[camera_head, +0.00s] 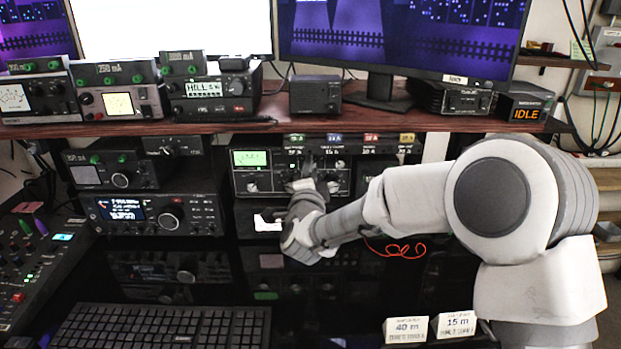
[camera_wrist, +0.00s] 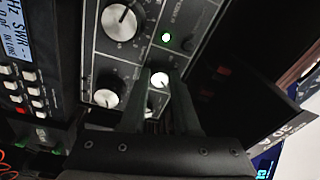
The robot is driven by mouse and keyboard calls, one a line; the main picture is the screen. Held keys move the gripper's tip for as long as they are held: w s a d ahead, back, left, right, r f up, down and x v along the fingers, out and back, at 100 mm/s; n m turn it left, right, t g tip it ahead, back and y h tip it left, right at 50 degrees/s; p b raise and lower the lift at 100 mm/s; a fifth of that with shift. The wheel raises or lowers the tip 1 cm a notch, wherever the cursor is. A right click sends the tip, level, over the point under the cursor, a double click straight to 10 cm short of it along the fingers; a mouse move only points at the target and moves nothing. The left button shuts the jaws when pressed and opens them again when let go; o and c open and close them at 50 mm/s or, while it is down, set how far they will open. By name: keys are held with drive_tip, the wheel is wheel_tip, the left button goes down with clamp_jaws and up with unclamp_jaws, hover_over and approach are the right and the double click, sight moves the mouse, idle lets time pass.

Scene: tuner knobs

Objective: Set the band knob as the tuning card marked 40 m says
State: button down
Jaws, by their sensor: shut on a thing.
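The tuner (camera_head: 243,182) is a dark panel with a lit green meter (camera_head: 250,158) and several knobs, below the shelf. My gripper (camera_head: 303,184) is at the tuner's front, right of the meter. In the wrist view my gripper (camera_wrist: 160,78) has its two fingers around a small white-faced knob (camera_wrist: 158,80) and is shut on it. Its label cannot be read, so I cannot tell if it is the band knob. A larger knob (camera_wrist: 119,22) and another knob (camera_wrist: 107,97) are beside it. The card marked 40 m (camera_head: 405,329) stands at the front right; its small print is unreadable.
A card marked 15 m (camera_head: 456,324) stands right of the 40 m card. A radio (camera_head: 150,214) is to the left. A keyboard (camera_head: 160,326) lies in front.

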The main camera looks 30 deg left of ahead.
drive_tip(key=shift+w+d+f+n+g+y+b, duration=0.15)
drive_tip(key=shift+n+y+b, duration=0.85)
drive_tip(key=shift+n, duration=3.3)
drive_tip(key=shift+s+d+n+g+b, duration=0.1)
drive_tip(key=shift+n+g+b, duration=0.15)
drive_tip(key=shift+n+b, duration=2.85)
drive_tip(key=n+p, duration=0.2)
drive_tip(key=shift+w+n, duration=0.1)
drive_tip(key=shift+n, duration=0.3)
drive_tip(key=c, duration=0.6)
unclamp_jaws()
drive_tip(key=shift+c, duration=0.2)
drive_tip(key=p+v, duration=0.2)
drive_tip(key=v, duration=1.5)
drive_tip(key=shift+s, duration=0.25)
